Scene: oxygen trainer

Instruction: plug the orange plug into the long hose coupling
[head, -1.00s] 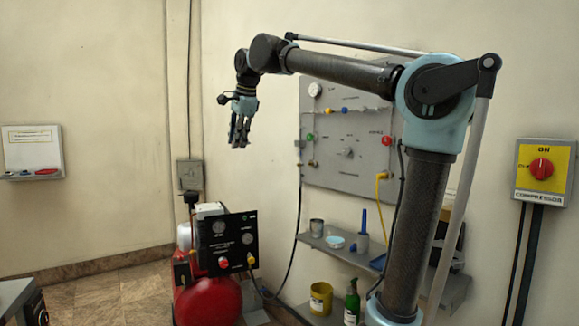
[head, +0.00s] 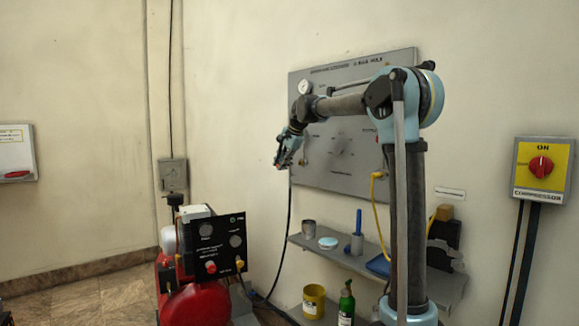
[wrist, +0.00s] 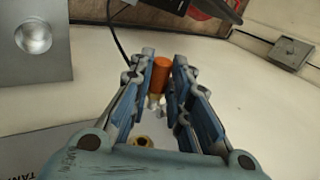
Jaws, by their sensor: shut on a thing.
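In the wrist view my gripper (wrist: 165,68) is shut on the orange plug (wrist: 161,76), with a finger on each side of it. A pale metallic end of the plug shows below its orange body. In the head view my gripper (head: 287,158) is by the left edge of the grey wall panel (head: 310,178); the plug is too small there to make out clearly. A black hose (head: 287,225) hangs below the gripper towards the compressor, and a black hose (wrist: 115,40) also passes left of the fingers in the wrist view. I cannot single out the long hose coupling.
A brass fitting (wrist: 143,141) shows near my gripper's palm. The red compressor (head: 199,303) with its black control panel (head: 221,247) stands below left. A shelf (head: 345,262) with a cup (head: 309,228) and other items is below the wall panel. A yellow hose (head: 379,215) hangs at right.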

